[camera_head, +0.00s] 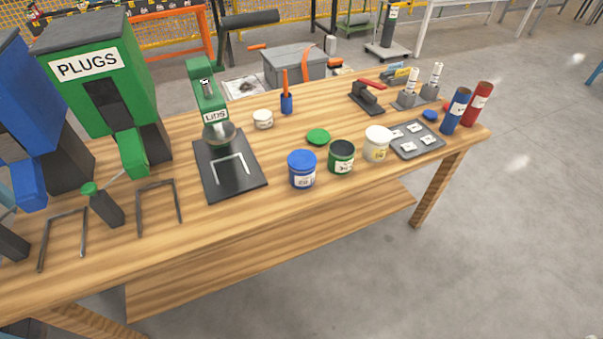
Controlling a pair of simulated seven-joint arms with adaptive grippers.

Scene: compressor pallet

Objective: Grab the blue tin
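The blue tin (302,171) stands upright near the front edge of the wooden workbench, with a blue top and a pale label on its front. A dark green tin (341,158) stands just to its right, apart from it. A white tin (377,144) stands further right. Neither of my grippers shows in the head view, so I cannot see their state or their distance from the blue tin.
A black plate with a green press (209,103) stands left of the blue tin. A green lid (318,137) lies behind it, and a grey tray (417,139) lies to the right. The green PLUGS bin (96,75) is at the left. The bench (240,215) is bare in front.

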